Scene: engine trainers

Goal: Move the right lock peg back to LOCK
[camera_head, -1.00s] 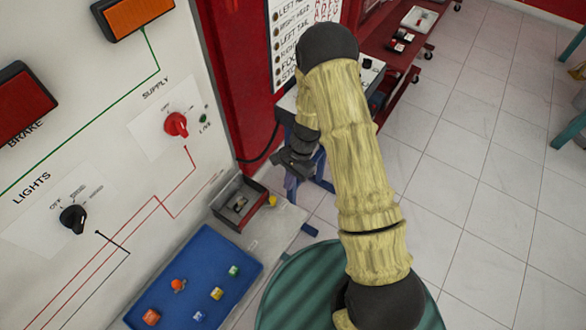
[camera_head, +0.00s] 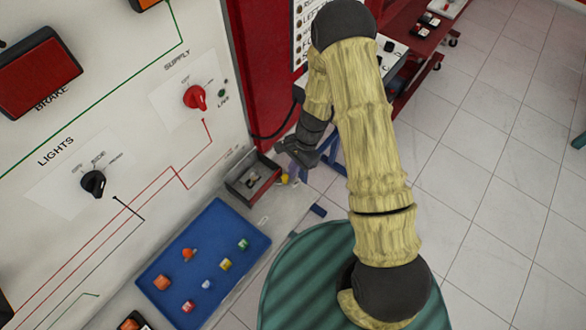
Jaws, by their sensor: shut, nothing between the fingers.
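My gripper (camera_head: 282,150) is shut and empty. It hangs at the end of my bent arm, in front of the red post and above the right end of the grey shelf. I cannot make out a right lock peg or a LOCK label in this view. A small grey open box (camera_head: 233,187) with a dark item in it stands below and left of my gripper. A small yellow piece (camera_head: 285,178) sits at the box's right side; I cannot tell what it is.
The white panel (camera_head: 120,160) at left carries a red SUPPLY knob (camera_head: 195,97) and a black LIGHTS knob (camera_head: 93,183). A blue tray (camera_head: 225,215) holds several small coloured pieces. A red bench (camera_head: 412,75) stands behind my arm.

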